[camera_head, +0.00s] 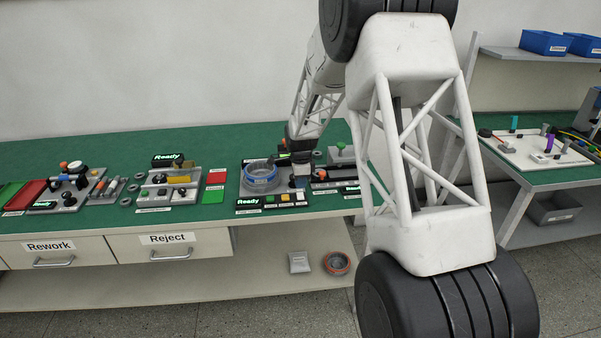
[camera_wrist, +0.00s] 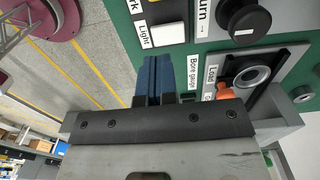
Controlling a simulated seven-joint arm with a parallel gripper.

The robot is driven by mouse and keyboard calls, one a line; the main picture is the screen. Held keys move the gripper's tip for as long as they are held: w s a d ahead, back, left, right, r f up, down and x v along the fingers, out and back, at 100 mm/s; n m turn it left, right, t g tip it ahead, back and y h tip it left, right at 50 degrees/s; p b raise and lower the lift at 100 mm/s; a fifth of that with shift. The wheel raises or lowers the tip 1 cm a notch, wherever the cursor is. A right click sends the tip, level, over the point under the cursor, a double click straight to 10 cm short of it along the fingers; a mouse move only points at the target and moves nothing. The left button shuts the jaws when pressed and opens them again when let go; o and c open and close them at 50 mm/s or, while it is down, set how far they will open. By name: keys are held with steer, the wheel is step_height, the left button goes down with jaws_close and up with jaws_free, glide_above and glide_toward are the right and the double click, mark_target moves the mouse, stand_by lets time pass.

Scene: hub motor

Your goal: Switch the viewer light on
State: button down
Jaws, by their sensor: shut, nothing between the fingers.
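A white square button (camera_wrist: 168,36) with a "Light" label (camera_wrist: 146,37) sits on the green bench top in the wrist view. My gripper (camera_wrist: 155,58) is shut and empty, its two blue-grey fingers side by side. In the wrist picture its tips show just below the button and label. I cannot tell the height of the tips or whether they touch anything. In the head view my gripper (camera_head: 299,181) is over the station with the blue-rimmed ring (camera_head: 261,176), close to the small button row (camera_head: 285,197). Whether a light is lit cannot be told.
A black round knob (camera_wrist: 245,20) near a "Turn" label stands right of the button. The "Bore gauge" label (camera_wrist: 193,75) and a grey fixture with a metal ring (camera_wrist: 252,76) lie close right of the fingers. The bench's front edge is left of them.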

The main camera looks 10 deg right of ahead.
mark_target(300, 195)
steer(key=shift+f, duration=2.25)
steer(key=shift+s+f, duration=0.1)
steer(key=shift+f, duration=0.2)
steer(key=shift+w+r, duration=0.15)
steer(key=shift+w, duration=0.6)
steer(key=shift+r, duration=0.15)
steer(key=shift+r, duration=0.1)
